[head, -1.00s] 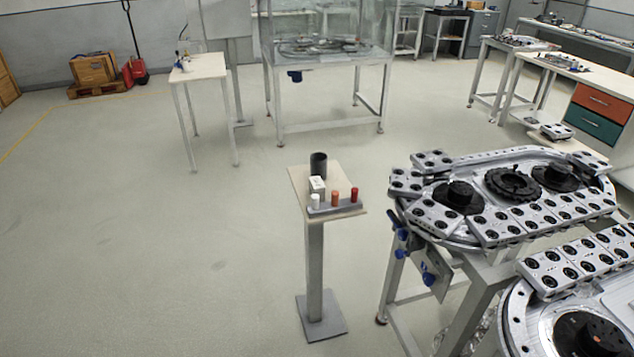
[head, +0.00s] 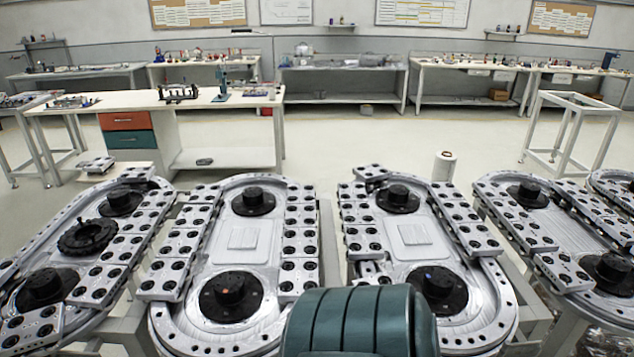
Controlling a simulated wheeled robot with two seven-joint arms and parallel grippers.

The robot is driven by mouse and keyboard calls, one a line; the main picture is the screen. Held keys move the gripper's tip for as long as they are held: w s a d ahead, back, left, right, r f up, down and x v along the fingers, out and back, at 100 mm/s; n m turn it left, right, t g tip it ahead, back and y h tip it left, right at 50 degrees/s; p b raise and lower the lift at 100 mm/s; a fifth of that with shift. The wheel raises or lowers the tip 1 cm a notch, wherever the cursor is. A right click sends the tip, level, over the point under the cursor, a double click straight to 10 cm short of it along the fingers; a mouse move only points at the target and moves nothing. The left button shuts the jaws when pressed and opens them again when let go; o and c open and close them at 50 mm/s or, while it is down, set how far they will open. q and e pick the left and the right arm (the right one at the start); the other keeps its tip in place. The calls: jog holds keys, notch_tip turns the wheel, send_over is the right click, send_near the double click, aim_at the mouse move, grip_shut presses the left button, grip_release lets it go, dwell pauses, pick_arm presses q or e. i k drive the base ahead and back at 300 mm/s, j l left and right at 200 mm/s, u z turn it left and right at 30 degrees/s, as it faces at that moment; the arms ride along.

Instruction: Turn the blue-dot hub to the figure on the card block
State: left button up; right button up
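A black hub (head: 438,284) sits at the near end of the centre-right oval ring track (head: 486,318). A small bluish mark shows on its flange, left of its raised centre. The hub (head: 230,290) at the near end of the centre-left track (head: 172,322) shows a small orange-red mark instead. The card block is not in view now, so its figure cannot be read. Neither of my grippers is in view, and nothing is seen touching the hubs.
More ring tracks stand close on both sides, with narrow gaps between. Far-end hubs (head: 253,200) (head: 397,197) are black too. A white cylinder (head: 445,166) stands behind the centre-right track. A workbench (head: 200,97) stands behind at left; open floor lies beyond.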

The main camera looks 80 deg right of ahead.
aim_at(439, 281)
jog(key=z, duration=0.45)
jog(key=k+j+z, duration=0.1)
jog(key=z, duration=0.8)
jog(key=k+j+z, duration=0.1)
jog(key=z, duration=0.75)
jog(key=k+z, duration=0.1)
jog(key=z, duration=0.8)
jog(key=k+l, duration=0.05)
jog(key=l, duration=0.05)
